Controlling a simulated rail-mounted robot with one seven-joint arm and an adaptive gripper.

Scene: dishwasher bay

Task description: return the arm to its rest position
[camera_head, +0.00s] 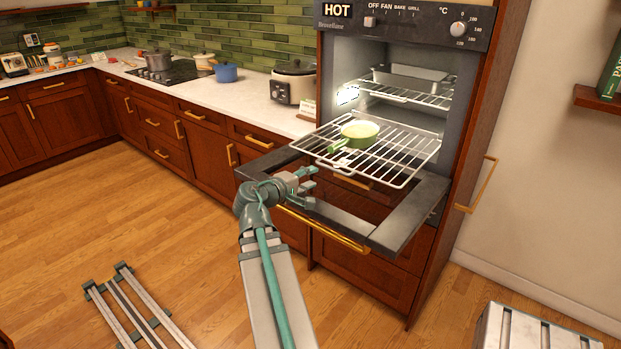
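My arm reaches up from the bottom middle toward the open oven. My gripper (306,182) is over the left part of the lowered oven door (405,215), in front of the pulled-out wire rack (408,165). The fingers look spread apart, with nothing between them. A green pan (360,131) with a light rim sits on the rack, its green handle (338,146) pointing to the lower left. My gripper is apart from the pan and its handle, lower and nearer the camera.
The oven panel shows HOT (337,10). A metal tin (408,77) sits on the upper rack. The counter (253,93) at left holds a cooker (292,84), a blue pot (226,73) and a hob (175,75). The wooden floor at left is mostly clear.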

